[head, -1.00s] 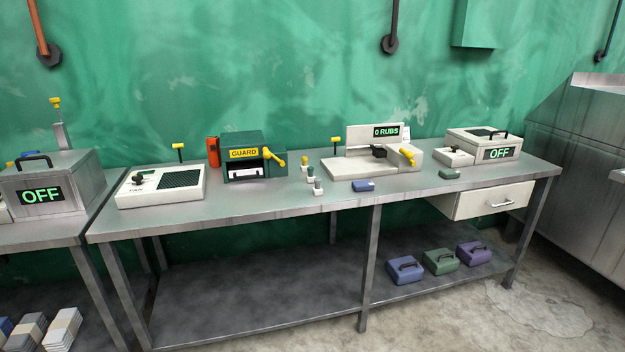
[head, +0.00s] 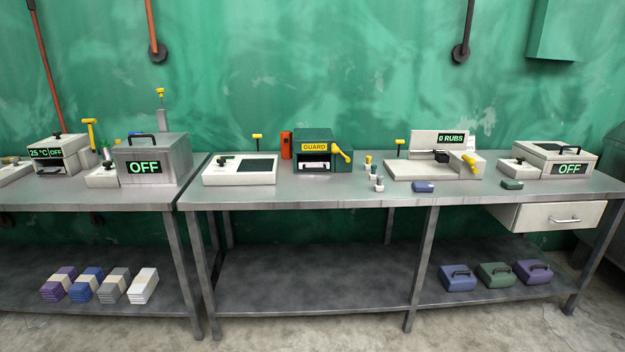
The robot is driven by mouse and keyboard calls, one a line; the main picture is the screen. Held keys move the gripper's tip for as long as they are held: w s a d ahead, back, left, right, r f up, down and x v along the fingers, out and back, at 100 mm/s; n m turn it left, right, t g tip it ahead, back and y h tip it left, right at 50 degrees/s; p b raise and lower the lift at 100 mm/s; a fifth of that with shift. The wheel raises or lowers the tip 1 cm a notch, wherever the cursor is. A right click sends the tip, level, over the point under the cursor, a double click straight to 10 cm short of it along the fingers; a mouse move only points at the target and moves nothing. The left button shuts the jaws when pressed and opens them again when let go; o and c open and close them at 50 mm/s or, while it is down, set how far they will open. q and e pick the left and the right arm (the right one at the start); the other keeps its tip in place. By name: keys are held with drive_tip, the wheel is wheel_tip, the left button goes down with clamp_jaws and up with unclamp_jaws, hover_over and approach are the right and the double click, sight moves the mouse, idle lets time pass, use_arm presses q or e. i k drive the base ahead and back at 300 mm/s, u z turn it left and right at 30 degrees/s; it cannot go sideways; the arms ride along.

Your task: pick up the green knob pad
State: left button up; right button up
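A small green pad (head: 512,184) lies on the steel table top near its front edge, in front of the white machine with the OFF display. A larger green block with a dark handle (head: 496,275) sits on the lower shelf between a blue one and a purple one. I cannot tell at this size whether the small pad has a knob. Neither of my grippers is in view.
The steel table (head: 330,197) carries the GUARD machine (head: 322,150), the 0 RUBS machine (head: 430,168), a small blue pad (head: 424,187) and several small bottles. A drawer (head: 560,216) hangs at right. The lower shelf (head: 310,280) is bare at left and middle.

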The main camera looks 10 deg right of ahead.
sight(372, 174)
drive_tip(key=u, duration=0.35)
drive_tip(key=i, duration=1.45)
drive_tip(key=z, duration=1.45)
drive_tip(key=i, duration=0.75)
drive_tip(key=z, duration=0.85)
